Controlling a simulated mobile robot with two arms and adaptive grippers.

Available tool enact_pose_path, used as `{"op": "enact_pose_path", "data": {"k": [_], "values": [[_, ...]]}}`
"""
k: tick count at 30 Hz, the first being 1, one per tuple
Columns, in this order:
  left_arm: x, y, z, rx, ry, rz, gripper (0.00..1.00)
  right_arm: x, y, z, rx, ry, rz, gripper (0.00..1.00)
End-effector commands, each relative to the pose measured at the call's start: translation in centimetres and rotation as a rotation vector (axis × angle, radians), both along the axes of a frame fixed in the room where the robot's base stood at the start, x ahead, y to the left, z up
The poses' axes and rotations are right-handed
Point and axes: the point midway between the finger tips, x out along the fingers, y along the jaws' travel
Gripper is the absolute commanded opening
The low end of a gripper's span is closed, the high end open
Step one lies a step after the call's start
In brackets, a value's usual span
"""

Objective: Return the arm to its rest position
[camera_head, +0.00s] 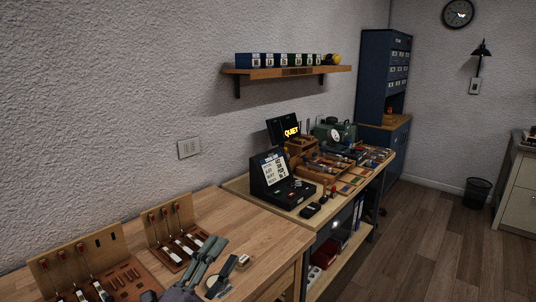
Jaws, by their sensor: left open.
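My left gripper (214,245) reaches in from the bottom edge, over the front part of the near wooden bench (262,226). Its grey-green fingers are apart and I see nothing between them. Just left of it stands an upright wooden board (150,222) with several red-topped piano-action parts and pale key-like pieces in front. A second such board (60,268) stands at the lower left, partly cut off. The gripper hides part of the bench. Whether it touches anything there I cannot tell. My right gripper is not in view.
A second bench holds a black console (280,185), a lit QUIET sign (291,130) and trays of parts. A wall shelf (290,71) hangs above. The floor (420,240) at right is clear.

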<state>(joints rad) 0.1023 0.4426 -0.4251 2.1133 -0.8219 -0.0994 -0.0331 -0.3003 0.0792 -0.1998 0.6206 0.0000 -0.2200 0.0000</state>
Motion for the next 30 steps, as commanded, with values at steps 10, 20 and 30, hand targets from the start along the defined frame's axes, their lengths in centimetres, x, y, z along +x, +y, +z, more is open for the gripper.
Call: {"op": "enact_pose_path", "data": {"k": [10,20,30], "values": [[-6.1,11.7,-18.0,-0.571,0.878,0.538,0.41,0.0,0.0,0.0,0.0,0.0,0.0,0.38],[-19.7,12.4,-28.4,-0.734,1.489,0.796,0.41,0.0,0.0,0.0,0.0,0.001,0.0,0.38],[-26.1,11.2,-34.0,-0.748,1.777,0.892,0.41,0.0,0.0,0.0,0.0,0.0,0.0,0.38]]}}
